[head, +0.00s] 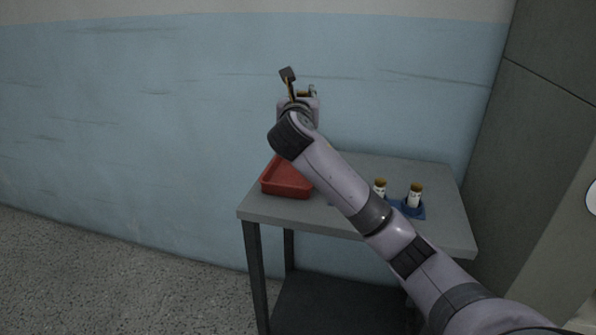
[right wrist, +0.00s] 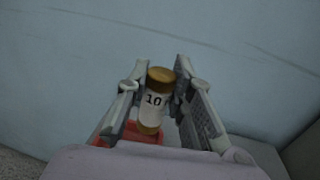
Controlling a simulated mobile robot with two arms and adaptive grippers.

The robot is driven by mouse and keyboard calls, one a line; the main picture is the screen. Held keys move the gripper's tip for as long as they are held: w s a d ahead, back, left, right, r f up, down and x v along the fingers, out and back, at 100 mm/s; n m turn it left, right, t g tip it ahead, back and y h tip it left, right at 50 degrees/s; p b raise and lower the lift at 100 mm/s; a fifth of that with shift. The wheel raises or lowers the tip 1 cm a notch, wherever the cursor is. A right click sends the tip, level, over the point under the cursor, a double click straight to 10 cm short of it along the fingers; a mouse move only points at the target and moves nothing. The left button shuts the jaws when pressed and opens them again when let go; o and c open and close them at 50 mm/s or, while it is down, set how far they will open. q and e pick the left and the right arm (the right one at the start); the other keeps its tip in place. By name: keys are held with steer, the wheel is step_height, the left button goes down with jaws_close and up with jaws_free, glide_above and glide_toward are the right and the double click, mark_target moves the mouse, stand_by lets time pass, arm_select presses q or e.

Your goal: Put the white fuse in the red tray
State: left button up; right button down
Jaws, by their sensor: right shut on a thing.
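My right gripper (head: 299,84) is raised above the table's back left part, near the blue wall. In the right wrist view, its two fingers (right wrist: 159,84) are shut on a white fuse (right wrist: 154,102) with brass-coloured end caps and a "10" on its label. In the head view the held fuse is mostly hidden by the gripper. The red tray (head: 285,182) sits on the left end of the table, below the gripper and partly covered by my right arm. Its red edge also shows under the fuse in the right wrist view (right wrist: 104,128). My left gripper is out of view.
A grey table (head: 440,188) carries the tray and a blue holder (head: 419,213) on its right side. Two white fuses with brass caps, one left (head: 380,189) and one right (head: 415,196), stand upright there. My right arm crosses over the table. A grey cabinet stands at the right.

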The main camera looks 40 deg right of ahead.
step_height(320, 180, down, 18)
steer(key=b, duration=0.4)
steer(key=shift+f, duration=0.1)
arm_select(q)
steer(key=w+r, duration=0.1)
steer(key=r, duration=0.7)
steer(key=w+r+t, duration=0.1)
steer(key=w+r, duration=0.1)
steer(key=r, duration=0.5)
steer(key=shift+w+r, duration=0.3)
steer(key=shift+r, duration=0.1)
arm_select(e)
steer(key=c, duration=1.4)
jaws_free()
steer(key=shift+f, duration=0.1)
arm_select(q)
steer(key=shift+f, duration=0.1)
